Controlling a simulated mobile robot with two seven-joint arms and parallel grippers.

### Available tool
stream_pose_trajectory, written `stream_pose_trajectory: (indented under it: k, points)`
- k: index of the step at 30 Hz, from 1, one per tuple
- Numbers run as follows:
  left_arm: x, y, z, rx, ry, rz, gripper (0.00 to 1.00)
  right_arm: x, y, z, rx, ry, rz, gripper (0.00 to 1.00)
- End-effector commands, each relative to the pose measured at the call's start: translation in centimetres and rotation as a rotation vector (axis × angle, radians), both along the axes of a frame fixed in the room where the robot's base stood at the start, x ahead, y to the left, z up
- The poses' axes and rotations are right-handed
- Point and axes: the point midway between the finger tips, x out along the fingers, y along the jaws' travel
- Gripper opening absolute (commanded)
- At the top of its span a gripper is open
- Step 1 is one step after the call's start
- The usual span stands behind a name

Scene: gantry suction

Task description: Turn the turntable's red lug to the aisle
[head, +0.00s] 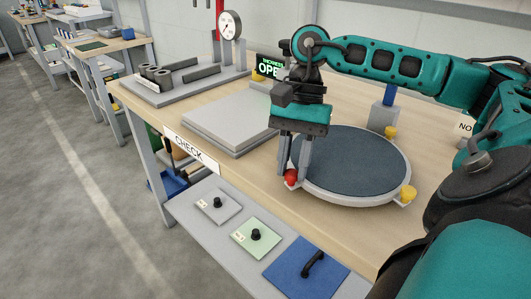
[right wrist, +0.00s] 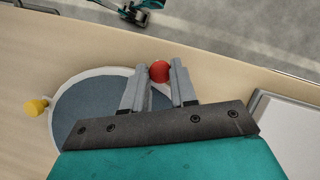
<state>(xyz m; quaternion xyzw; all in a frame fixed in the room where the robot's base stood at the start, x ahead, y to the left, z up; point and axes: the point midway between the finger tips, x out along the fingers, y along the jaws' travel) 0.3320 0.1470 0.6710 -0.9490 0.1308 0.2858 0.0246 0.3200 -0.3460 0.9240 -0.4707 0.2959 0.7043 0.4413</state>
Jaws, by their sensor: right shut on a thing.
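The turntable (head: 347,163) is a round disc with a dark blue-grey top and a pale rim, lying on the wooden bench. Its red lug (head: 291,177) is a ball at the rim's near left side, on the aisle side of the disc. Yellow lugs sit at the rim's right (head: 407,193) and back (head: 391,132). My right gripper (head: 294,171) points down with its fingers on either side of the red lug, shut on it. In the right wrist view the red lug (right wrist: 159,71) shows between the fingertips. A small teal and dark part of my body, perhaps the left gripper (right wrist: 135,14), shows at the top edge there.
A grey flat plate (head: 235,119) lies left of the turntable, and a gauge fixture (head: 230,27) stands behind it. A lower shelf holds a grey (head: 217,205), a green (head: 255,238) and a blue panel (head: 305,267). The aisle floor (head: 60,200) at left is clear.

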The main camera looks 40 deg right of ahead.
Motion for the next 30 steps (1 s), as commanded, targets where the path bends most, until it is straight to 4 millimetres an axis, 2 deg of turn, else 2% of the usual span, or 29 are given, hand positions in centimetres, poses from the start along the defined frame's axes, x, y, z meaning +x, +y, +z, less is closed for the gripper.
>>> stream_pose_trajectory:
  k: [1,3,12,29,30]
  points:
    - [0.0,0.1,-1.0,0.001,0.0,0.0,0.43,-0.6,-0.1,-0.4,0.0,-0.003,0.028,0.0]
    - [0.0,0.1,-1.6,0.002,0.001,0.001,0.43,-1.3,-0.2,-0.3,-0.001,-0.002,0.069,0.0]
    - [0.0,0.2,-2.9,0.003,0.002,0.004,0.43,-3.1,-0.2,0.0,0.002,-0.004,0.183,0.0]
    - [-0.2,0.1,-3.2,-0.006,0.009,0.011,0.43,-3.6,-0.3,0.2,0.004,-0.002,0.213,0.0]
    - [-0.2,0.1,-3.2,-0.005,0.009,0.012,0.43,-3.6,-0.3,0.2,0.003,-0.003,0.213,0.28]
